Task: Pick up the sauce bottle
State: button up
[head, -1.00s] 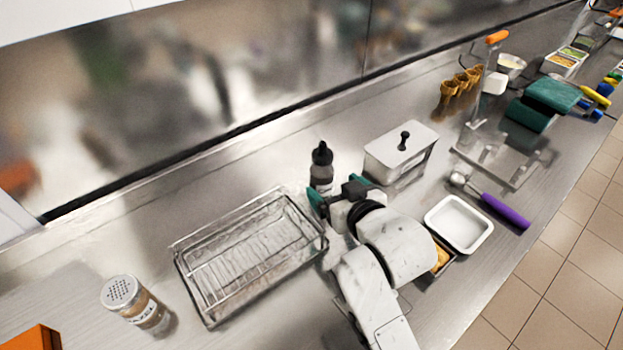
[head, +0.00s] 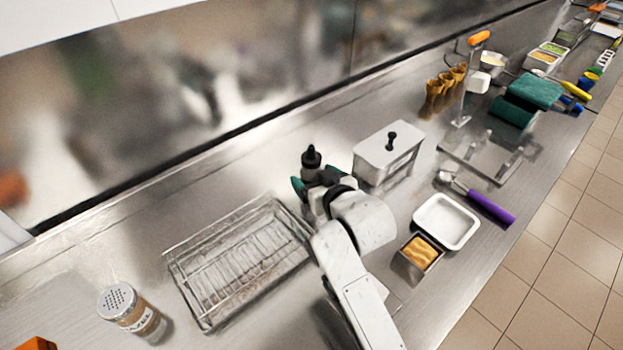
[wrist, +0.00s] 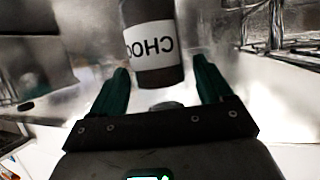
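The sauce bottle (head: 311,159) is dark with a black pointed cap and stands near the back of the steel counter. In the wrist view the bottle (wrist: 154,48) shows a white label with "CHOC" lettering, seen upside down. My gripper (head: 318,184) is right at the bottle in the head view and hides its lower part. In the wrist view my gripper (wrist: 162,78) is open, its two green fingers spread to either side of the bottle's lower end. I see no clear contact between the fingers and the bottle.
A wire rack in a tray (head: 207,318) lies left of my arm. A lidded white container (head: 372,151) stands close on the right. A white dish (head: 446,221), a small tin (head: 412,268) and a purple-handled scoop (head: 484,203) lie further right. A shaker (head: 131,311) stands front left.

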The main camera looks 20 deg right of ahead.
aim_at(316, 168)
jog(key=c, duration=0.9)
jog(key=shift+r, duration=0.25)
jog(key=shift+r, duration=0.25)
notch_tip(316, 168, up, 2)
jog(key=shift+r+b, duration=0.25)
jog(key=shift+b, duration=0.25)
jog(key=s+a+r+b, duration=0.1)
jog(key=s+a+r, duration=0.3)
jog(key=s+r, duration=0.5)
jog(key=s, duration=0.4)
jog(key=shift+s+r, duration=0.25)
jog(key=shift+r, duration=0.05)
